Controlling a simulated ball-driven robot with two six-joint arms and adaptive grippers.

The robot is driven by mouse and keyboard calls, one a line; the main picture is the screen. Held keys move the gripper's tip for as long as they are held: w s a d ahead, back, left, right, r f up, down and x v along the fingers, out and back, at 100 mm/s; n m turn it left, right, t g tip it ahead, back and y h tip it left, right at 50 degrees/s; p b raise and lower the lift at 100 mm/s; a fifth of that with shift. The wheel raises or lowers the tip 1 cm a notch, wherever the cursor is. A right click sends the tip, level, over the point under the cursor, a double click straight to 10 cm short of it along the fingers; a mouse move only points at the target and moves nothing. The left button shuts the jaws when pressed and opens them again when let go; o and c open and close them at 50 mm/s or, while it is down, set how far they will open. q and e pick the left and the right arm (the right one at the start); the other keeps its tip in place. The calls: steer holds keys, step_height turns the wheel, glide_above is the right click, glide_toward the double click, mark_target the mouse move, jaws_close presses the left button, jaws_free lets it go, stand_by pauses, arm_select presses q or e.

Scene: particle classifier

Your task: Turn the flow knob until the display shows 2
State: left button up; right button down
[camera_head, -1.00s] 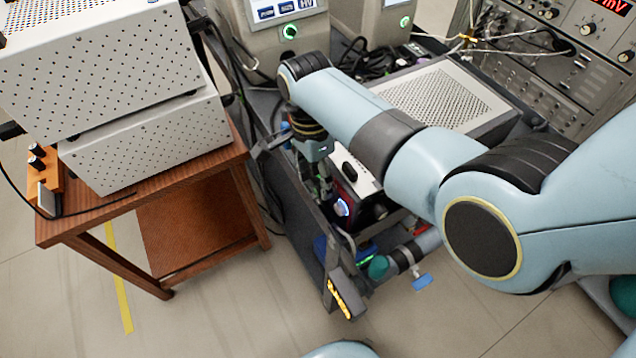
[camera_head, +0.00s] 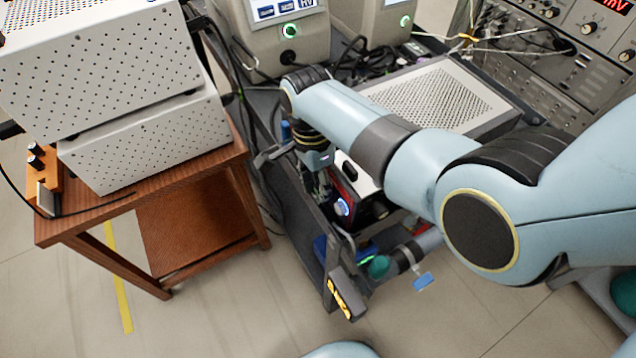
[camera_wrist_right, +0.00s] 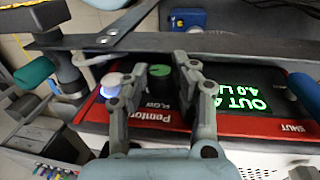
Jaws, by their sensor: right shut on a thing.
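The flow knob (camera_wrist_right: 160,72), dark with a green top, stands on the red-edged pump panel (camera_wrist_right: 160,117) beside the partly hidden word FLOW. My right gripper (camera_wrist_right: 166,72) is shut on it, with one finger on each side. The green-lit display (camera_wrist_right: 243,103) reads "OUT 4" and "4.0 L" as far as it shows; the right finger covers part of it. In the head view my right gripper (camera_head: 322,186) reaches down beside the pump, whose white top (camera_head: 362,172) shows; the knob is hidden there. My left gripper is not in view.
A dark metal bar (camera_wrist_right: 235,42) crosses close beyond the fingers. A round white knob (camera_wrist_right: 115,80) is close to the left finger. A blue-white glowing button (camera_head: 342,208) is on the pump. A wooden cart (camera_head: 140,218) with white perforated boxes stands at left.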

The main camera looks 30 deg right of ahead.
steer(key=shift+w+f+g+b, duration=0.15)
steer(key=shift+g+b, duration=0.25)
steer(key=shift+b, duration=0.05)
steer(key=g+b, duration=0.1)
steer(key=b, duration=0.1)
steer(key=g+b, duration=0.2)
steer(key=b, duration=0.1)
steer(key=shift+w+f, duration=0.15)
steer(key=shift+f, duration=0.05)
steer(key=shift+r, duration=0.1)
steer(key=shift+r+g, duration=0.15)
steer(key=shift+g, duration=0.15)
steer(key=c, duration=1)
jaws_free()
steer(key=shift+c, duration=0.2)
steer(key=v, duration=1.2)
steer(key=shift+a, duration=0.15)
